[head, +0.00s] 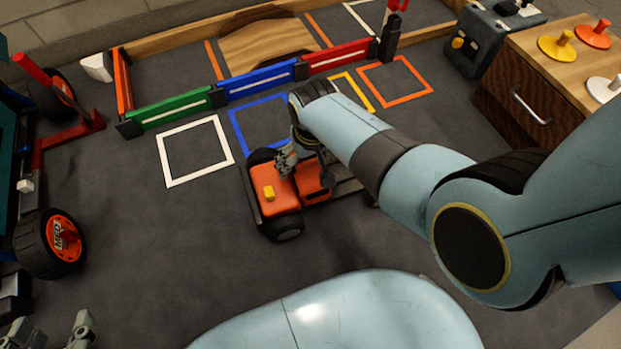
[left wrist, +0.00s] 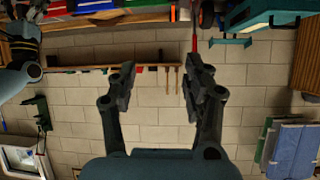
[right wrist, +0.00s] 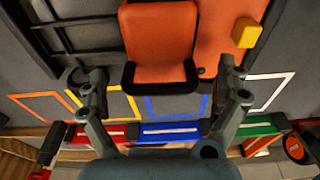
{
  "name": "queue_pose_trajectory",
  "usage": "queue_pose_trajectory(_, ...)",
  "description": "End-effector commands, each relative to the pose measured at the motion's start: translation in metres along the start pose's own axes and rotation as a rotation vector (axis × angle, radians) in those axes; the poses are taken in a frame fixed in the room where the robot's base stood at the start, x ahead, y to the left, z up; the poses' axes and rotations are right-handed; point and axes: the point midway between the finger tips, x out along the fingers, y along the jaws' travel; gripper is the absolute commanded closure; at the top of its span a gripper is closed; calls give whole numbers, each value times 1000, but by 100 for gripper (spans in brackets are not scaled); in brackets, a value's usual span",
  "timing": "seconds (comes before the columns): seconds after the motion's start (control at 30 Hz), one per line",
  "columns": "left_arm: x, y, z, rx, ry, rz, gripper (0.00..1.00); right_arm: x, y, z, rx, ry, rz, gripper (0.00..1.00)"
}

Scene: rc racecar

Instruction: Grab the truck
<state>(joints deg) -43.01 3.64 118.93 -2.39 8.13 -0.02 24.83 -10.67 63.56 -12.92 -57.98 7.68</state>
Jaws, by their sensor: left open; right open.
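The truck (head: 277,205) is orange and dark grey with a yellow block on top. It stands on the grey floor mat near the blue square. My right gripper (head: 287,160) is over the truck, and the arm hides part of the truck's right side. My left gripper (head: 52,335) is at the bottom left, away from the truck. It is open and empty in the left wrist view (left wrist: 158,85).
Green, blue and red low barriers (head: 262,78) run behind the coloured squares. A wooden cabinet (head: 555,75) with discs on pegs stands at right. The mat left of the truck is clear.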

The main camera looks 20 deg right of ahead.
Motion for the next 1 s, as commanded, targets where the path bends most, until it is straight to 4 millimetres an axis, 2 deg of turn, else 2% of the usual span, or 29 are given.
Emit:
queue_pose_trajectory(0.2,18,-2,-53,18,185,-1,50,7,-2,-1,0,1,-1,0)
queue_pose_trajectory(0.5,26,-3,-126,43,450,0,50,15,-5,-2,0,0,-1,0)
queue_pose_trajectory(0.77,18,-2,-188,68,695,3,50,24,-7,-2,0,-1,-1,0)
queue_pose_trajectory(1.0,-2,1,-241,93,936,7,50,32,-9,-2,0,-1,-1,0)
